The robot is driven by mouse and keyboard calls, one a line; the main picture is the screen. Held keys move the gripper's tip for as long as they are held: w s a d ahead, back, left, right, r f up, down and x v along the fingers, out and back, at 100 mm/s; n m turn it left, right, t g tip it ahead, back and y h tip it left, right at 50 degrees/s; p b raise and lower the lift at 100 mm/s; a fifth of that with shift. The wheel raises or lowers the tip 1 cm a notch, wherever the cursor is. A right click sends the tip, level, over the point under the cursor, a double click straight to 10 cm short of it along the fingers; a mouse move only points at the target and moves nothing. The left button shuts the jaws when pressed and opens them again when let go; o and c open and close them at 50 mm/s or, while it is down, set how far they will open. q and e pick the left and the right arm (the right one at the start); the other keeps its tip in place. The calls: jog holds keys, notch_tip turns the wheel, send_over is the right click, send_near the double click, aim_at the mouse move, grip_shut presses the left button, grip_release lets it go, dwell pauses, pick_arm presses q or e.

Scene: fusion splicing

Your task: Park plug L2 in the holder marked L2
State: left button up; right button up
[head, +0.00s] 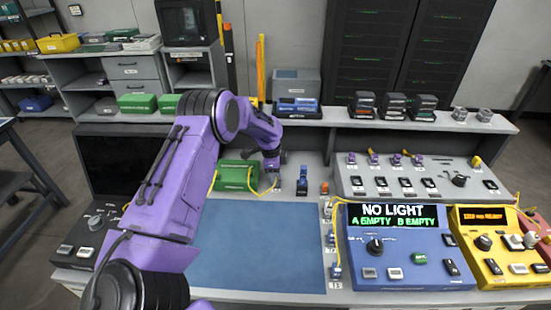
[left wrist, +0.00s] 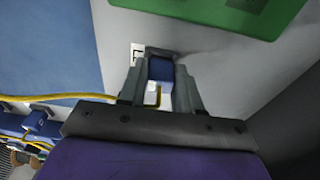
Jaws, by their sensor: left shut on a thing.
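My left gripper (head: 274,172) points down at the back of the workbench, right of the green box. In the left wrist view its two fingers (left wrist: 160,75) are closed on a small blue plug (left wrist: 161,69). A yellow cable (left wrist: 70,97) runs left from the gripper. A white label (left wrist: 137,50) lies on the grey surface just beside the fingers; its marking is not readable. The fingers hide the plug's lower end, so I cannot tell whether it sits in a holder. My right gripper is not in view.
A green box (head: 232,176) stands left of the gripper. A blue upright device (head: 302,185) stands to its right. The blue mat (head: 255,240) is clear. Several small plugs line the mat's right side, beside a blue console (head: 405,262) reading "NO LIGHT, A EMPTY B EMPTY".

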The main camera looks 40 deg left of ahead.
pick_arm(q)
jog(key=o, duration=1.1)
jog(key=shift+r, duration=0.1)
notch_tip(320, 180, up, 10)
jog(key=a+b, duration=0.1)
jog(key=shift+s+r+b, duration=0.15)
jog(key=shift+s+b, duration=0.15)
jog(key=shift+s, duration=0.1)
jog(key=shift+a, duration=0.1)
